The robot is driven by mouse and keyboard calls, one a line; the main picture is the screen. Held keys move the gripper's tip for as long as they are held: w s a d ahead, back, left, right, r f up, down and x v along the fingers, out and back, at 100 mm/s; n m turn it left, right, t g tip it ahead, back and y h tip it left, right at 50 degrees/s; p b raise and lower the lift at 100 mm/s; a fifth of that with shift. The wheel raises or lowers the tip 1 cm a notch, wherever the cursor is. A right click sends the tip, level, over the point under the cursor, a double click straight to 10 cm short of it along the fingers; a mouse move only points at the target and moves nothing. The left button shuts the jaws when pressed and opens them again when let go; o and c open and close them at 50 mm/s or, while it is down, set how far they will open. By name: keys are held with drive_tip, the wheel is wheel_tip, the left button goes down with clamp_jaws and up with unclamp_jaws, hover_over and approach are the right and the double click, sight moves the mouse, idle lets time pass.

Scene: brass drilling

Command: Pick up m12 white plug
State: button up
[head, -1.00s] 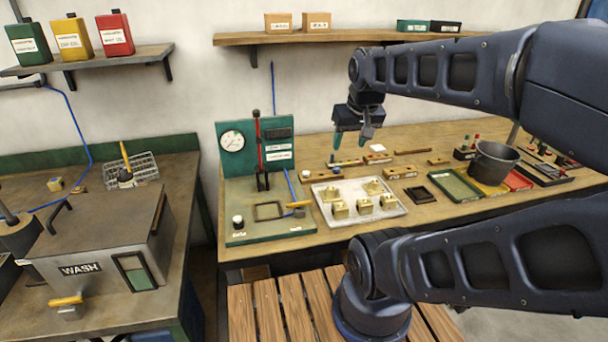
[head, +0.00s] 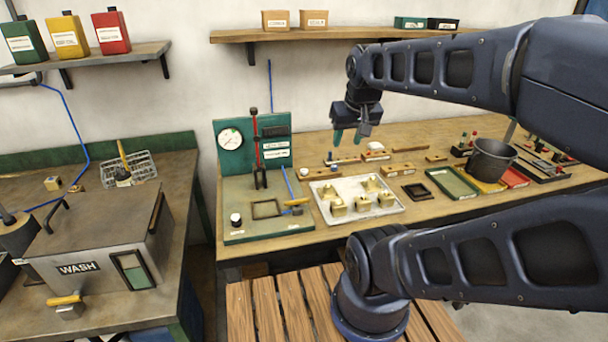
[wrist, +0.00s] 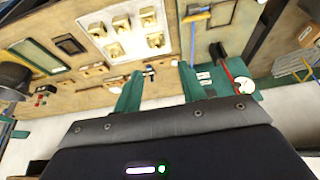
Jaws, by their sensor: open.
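My gripper (head: 349,138) is open and empty, hanging above the back of the bench with its green fingers pointing down. It also shows in the wrist view (wrist: 160,88), with the two fingers apart. Below it in the head view lies a wooden strip (head: 344,161) with small pegs, one of them blue. A small white piece (head: 375,146) is just to the right of the fingers. Another small white piece (head: 306,172) lies left of the strip. Both are too small to tell whether either is the m12 white plug.
A pale tray (head: 395,206) with several brass blocks lies in front of the strip. A green press stand with a gauge (head: 230,140) stands left. A dark bucket (head: 490,160) and coloured trays, one green (head: 452,184), are right. A shelf (head: 340,35) hangs behind my arm.

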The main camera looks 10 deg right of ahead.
drive_tip(key=shift+w, duration=0.15)
drive_tip(key=m+g, duration=0.3)
drive_tip(key=m, duration=0.4)
hover_over(304, 170)
drive_tip(key=s, duration=0.2)
wheel_tip(304, 170, down, 19)
drive_tip(key=shift+h, duration=0.4)
drive_tip(key=shift+w+a+f, duration=0.1)
drive_tip(key=shift+w+f, duration=0.2)
drive_tip(key=shift+f, duration=1.45)
drive_tip(key=shift+w+d+f, duration=0.1)
drive_tip(key=shift+w+f, duration=0.2)
drive_tip(key=shift+f, duration=1.45)
drive_tip(key=shift+w+a+f, duration=0.1)
drive_tip(key=shift+w+f, duration=0.2)
drive_tip(key=shift+f, duration=1.45)
drive_tip(key=c, duration=0.7)
